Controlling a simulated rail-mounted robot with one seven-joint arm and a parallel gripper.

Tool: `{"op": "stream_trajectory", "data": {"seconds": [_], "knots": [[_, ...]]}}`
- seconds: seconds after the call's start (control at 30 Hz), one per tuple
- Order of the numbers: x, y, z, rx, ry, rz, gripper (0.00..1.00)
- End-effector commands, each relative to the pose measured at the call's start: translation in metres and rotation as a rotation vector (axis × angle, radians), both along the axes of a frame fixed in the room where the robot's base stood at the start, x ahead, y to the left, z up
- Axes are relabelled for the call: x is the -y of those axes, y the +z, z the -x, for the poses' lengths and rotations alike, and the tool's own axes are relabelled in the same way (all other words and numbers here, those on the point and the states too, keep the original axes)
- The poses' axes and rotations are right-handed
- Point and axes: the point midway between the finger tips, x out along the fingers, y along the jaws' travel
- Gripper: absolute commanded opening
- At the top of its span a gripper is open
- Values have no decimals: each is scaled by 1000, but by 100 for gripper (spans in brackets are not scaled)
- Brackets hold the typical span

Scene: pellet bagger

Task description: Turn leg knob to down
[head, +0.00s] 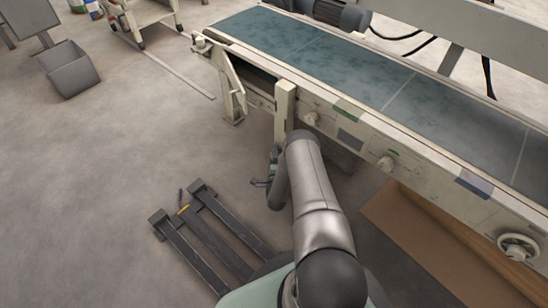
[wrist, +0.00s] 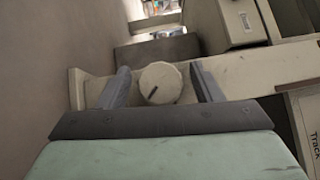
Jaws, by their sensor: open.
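The leg knob (wrist: 160,84) is a round pale knob with a dark slot-like mark, on a cream leg or bracket in the wrist view. My gripper (wrist: 160,76) is open, with one finger on each side of the knob. I cannot tell whether either finger touches it. In the head view my gripper (head: 262,182) is low beside the conveyor's cream upright post (head: 285,105), mostly hidden by my arm. The leg knob does not show clearly there.
The conveyor (head: 350,75) with its green belt runs along the right. Its side rail carries other knobs (head: 311,119) and a handwheel (head: 518,247). A dark low frame (head: 215,235) lies on the floor near my base. A brown board (head: 420,250) is under the conveyor.

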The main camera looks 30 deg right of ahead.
Motion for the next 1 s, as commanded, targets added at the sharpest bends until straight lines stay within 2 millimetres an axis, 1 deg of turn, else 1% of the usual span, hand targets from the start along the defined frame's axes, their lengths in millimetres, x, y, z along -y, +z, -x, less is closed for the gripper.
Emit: {"op": "stream_trajectory", "data": {"seconds": [0.27,0.37,0.4,0.43,0.77,1.0], "knots": [[1,1,-2,0,0,0,59],[1,1,-2,0,0,0,34],[1,1,-2,0,0,0,23],[1,1,-2,0,0,0,15],[1,2,-2,-24,0,10,14],[1,4,-1,-136,0,55,14]]}}
